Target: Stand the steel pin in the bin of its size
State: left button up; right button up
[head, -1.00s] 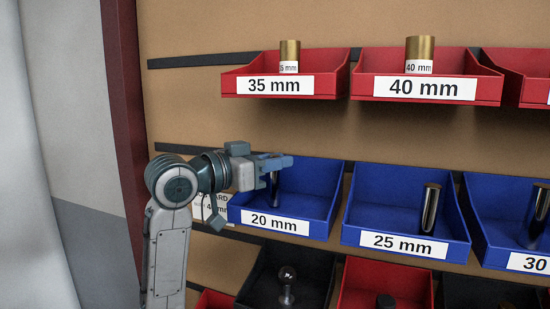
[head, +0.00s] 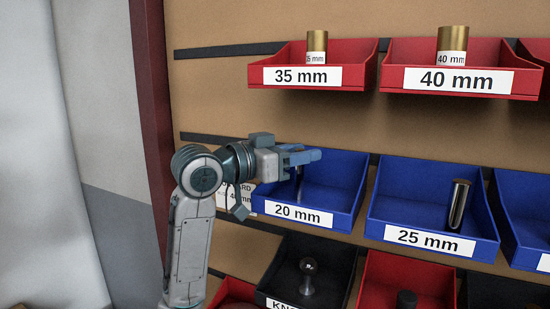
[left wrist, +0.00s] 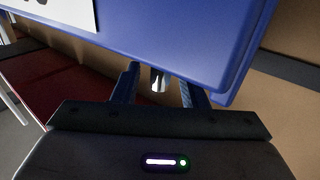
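A slim steel pin (head: 299,184) shows upright at the blue 20 mm bin (head: 333,184), just below my left gripper's fingers. My left gripper (head: 304,157) reaches in from the left over that bin. In the left wrist view its two fingers (left wrist: 160,88) are apart, with a small bright metal piece (left wrist: 157,81) between them and gaps on both sides. The fingers hide the pin's top, and the bin's front hides its foot. A thicker steel pin (head: 458,205) stands in the blue 25 mm bin (head: 402,199). My right gripper is out of view.
Red 35 mm (head: 276,68) and 40 mm (head: 398,65) bins hold brass pieces above. Below are a black bin (head: 338,281) with a round knob (head: 308,277) and a red bin (head: 375,268). A label card behind my left wrist is partly covered.

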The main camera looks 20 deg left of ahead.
pick_arm(q)
jog(key=b+v, duration=0.4)
jog(key=v, duration=0.7)
jog(key=shift+s+a, duration=0.2)
jog(key=shift+s, duration=0.1)
jog(key=shift+f, duration=0.1)
